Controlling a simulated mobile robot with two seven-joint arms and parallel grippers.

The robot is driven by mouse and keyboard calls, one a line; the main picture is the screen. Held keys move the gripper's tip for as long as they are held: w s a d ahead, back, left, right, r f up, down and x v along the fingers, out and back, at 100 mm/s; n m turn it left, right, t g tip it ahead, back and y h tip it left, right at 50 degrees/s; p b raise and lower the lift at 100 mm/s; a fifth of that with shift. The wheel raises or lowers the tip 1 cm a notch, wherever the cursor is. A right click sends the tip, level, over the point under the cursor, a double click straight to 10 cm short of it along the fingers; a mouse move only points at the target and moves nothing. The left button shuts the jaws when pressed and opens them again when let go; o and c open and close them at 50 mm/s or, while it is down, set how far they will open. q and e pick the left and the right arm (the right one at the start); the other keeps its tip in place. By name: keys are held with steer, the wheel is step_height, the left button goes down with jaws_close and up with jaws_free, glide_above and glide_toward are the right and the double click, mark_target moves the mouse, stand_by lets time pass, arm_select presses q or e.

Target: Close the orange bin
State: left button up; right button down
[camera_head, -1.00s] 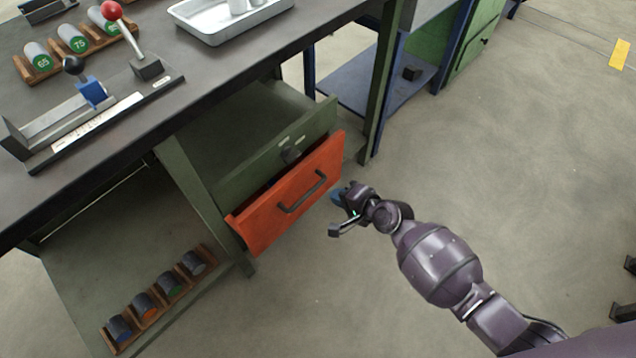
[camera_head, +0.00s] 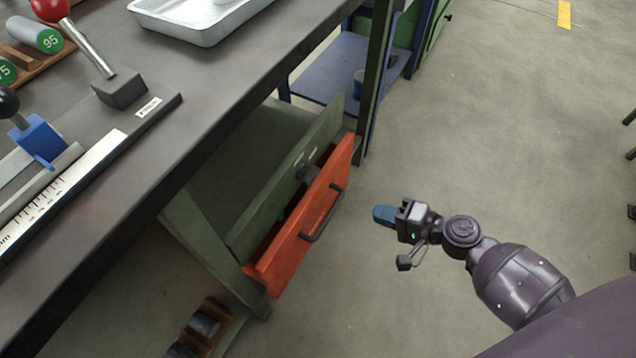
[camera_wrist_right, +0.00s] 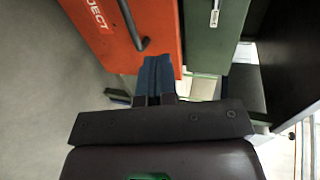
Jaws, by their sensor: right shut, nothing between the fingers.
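The orange bin (camera_head: 308,222) is under the workbench. Its front stands out from the bench, with a dark gap between it and the green drawer front behind. A dark bar handle (camera_head: 325,215) is on its outer face. My right gripper (camera_head: 382,215) is to the right of the bin front, with its blue fingers shut and empty, and appears apart from the handle. In the right wrist view the shut blue fingers (camera_wrist_right: 157,72) overlap the lower edge of the orange front (camera_wrist_right: 160,20), which bears white lettering; contact cannot be told. My left gripper is not in view.
The green drawer (camera_head: 290,185) is also pulled out, just behind the bin. The dark bench top (camera_head: 190,110) overhangs at left, with a metal tray (camera_head: 200,35) on it. A bench leg (camera_head: 374,85) stands beyond the bin.

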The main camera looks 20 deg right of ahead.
steer(key=b, duration=0.1)
glide_toward(311, 186)
steer(key=w+a+f, duration=0.2)
steer(key=w+f, duration=0.1)
steer(key=shift+a+f, duration=0.1)
steer(key=shift+f, duration=0.1)
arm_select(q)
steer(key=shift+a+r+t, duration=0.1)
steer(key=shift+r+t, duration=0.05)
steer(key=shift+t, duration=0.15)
arm_select(e)
steer(key=shift+w+a, duration=0.35)
steer(key=shift+w, duration=0.05)
steer(key=w+a, duration=0.2)
steer(key=w, duration=0.1)
steer(key=shift+w+a, duration=0.2)
steer(key=shift+a, duration=0.15)
steer(key=shift+w+r, duration=0.1)
steer(key=shift+w, duration=0.05)
steer(key=shift+a+r, duration=0.1)
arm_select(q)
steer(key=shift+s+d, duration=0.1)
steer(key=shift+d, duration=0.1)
